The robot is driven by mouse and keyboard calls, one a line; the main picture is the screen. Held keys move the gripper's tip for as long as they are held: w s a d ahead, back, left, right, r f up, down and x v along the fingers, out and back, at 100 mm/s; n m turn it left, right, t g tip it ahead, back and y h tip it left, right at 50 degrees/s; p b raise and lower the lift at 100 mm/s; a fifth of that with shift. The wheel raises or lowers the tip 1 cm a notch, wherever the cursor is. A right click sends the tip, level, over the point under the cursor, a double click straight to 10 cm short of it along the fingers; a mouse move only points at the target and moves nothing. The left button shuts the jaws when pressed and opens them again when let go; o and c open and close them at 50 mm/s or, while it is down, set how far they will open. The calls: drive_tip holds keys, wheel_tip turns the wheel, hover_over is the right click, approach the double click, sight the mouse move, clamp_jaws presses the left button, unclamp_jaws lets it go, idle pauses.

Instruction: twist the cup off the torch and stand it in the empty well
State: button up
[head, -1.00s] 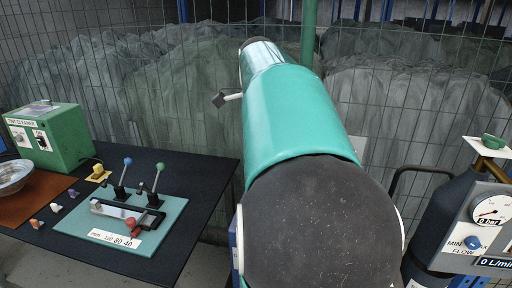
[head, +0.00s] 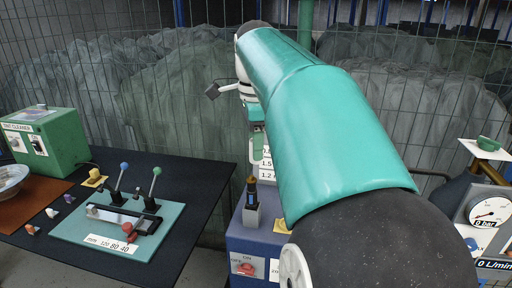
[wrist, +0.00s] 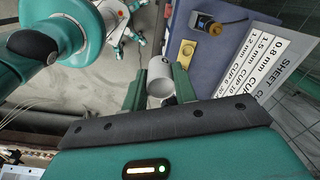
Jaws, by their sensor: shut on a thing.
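My gripper (wrist: 159,88) is shut on a white cup (wrist: 160,70), which sits between the two green fingers with its round opening toward the wrist camera. The torch (wrist: 208,24), dark with a brass-coloured end and a cable, is at the top of the wrist view, apart from the cup. In the head view it stands on a grey holder (head: 251,206). A yellow block with a round hole (wrist: 187,53) lies between the torch and my gripper in the wrist view; whether this hole is the empty well I cannot tell. In the head view my arm partly hides this area.
A blue machine (head: 238,240) carries the holder and a red switch. A dark table (head: 190,175) with a lever board is at left. A gas cylinder with a gauge (head: 486,212) is at right.

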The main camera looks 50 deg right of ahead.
drive_tip(key=shift+r, duration=2.05)
